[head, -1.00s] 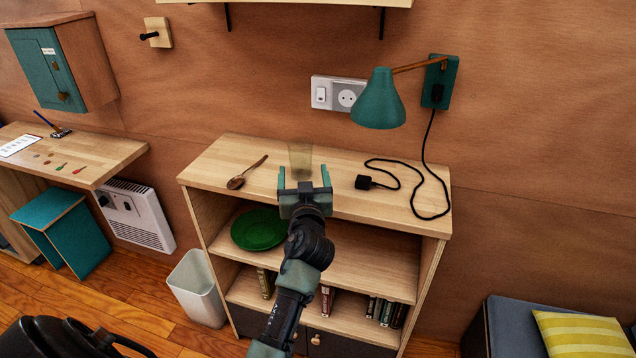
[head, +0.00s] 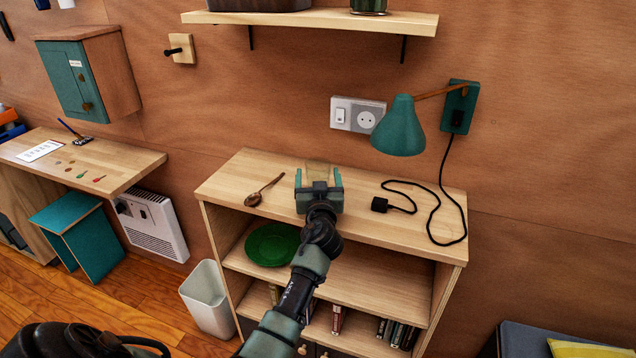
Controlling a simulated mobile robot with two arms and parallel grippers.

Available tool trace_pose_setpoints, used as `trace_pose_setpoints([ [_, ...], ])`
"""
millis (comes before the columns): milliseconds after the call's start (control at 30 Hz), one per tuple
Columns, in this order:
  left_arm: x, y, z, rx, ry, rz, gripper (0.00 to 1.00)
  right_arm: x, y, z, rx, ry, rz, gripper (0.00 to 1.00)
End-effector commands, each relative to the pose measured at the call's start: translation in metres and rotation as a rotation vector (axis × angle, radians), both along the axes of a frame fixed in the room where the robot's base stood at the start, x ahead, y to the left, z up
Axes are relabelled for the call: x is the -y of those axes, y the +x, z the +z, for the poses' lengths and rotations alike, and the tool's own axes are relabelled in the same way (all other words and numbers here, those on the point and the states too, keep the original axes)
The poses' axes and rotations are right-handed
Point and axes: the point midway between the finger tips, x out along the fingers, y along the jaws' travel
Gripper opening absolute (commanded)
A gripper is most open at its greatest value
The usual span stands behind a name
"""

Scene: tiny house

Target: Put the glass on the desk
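The clear, faintly yellowish glass (head: 320,169) stands on top of the wooden shelf unit (head: 240,177), toward the back. My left gripper (head: 318,178) is at the glass, with its two teal fingers apart, one on each side in the head view. The gripper hides the lower part of the glass, so I cannot tell whether the fingers touch it. The wooden desk (head: 128,160) is against the wall at the left, with a paper and small coloured items on it. My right gripper is not in view.
A wooden spoon (head: 262,191) lies left of the glass; a black plug and cord (head: 404,192) lie right. A teal lamp (head: 399,130) overhangs the right side. A wall shelf (head: 320,22) is above. A teal stool (head: 85,232) and white bin (head: 206,298) are below. The desk's right end is clear.

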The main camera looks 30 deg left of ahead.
Motion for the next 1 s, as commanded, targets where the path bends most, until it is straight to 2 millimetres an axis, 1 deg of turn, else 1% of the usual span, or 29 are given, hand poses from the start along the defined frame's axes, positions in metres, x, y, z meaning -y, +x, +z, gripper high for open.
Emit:
trace_pose_setpoints([
  [33,0.000,0.000,0.000,0.000,0.000,0.000,0.63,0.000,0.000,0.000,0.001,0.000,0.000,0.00],
  [67,0.000,0.000,0.000,0.000,0.000,0.000,0.55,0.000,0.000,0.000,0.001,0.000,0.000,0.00],
  [100,0.000,0.000,0.000,0.000,0.000,0.000,0.44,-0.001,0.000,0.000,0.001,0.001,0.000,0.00],
  [167,0.000,0.000,0.000,0.000,0.000,0.000,0.27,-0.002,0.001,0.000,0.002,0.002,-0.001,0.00],
  [200,0.000,0.000,0.000,0.000,0.000,0.000,0.16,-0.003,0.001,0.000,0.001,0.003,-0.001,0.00],
  [267,0.000,0.000,0.001,0.001,0.001,0.000,0.00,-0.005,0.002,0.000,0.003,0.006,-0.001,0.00],
  [500,0.000,0.000,0.002,0.001,0.000,0.000,0.00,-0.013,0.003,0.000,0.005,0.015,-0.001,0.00],
  [667,0.000,0.000,0.012,0.003,0.000,0.001,0.00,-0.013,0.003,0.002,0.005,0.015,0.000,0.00],
  [767,0.000,0.000,0.028,0.006,0.001,0.000,0.00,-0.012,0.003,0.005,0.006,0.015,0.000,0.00],
  [867,0.000,0.000,0.049,0.008,0.001,0.001,0.00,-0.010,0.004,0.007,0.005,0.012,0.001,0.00],
  [967,0.000,0.000,0.076,0.011,0.000,0.000,0.00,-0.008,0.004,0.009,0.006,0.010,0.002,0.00],
  [1000,0.000,0.000,0.088,0.011,0.000,0.000,0.00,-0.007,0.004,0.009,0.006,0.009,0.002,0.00],
])
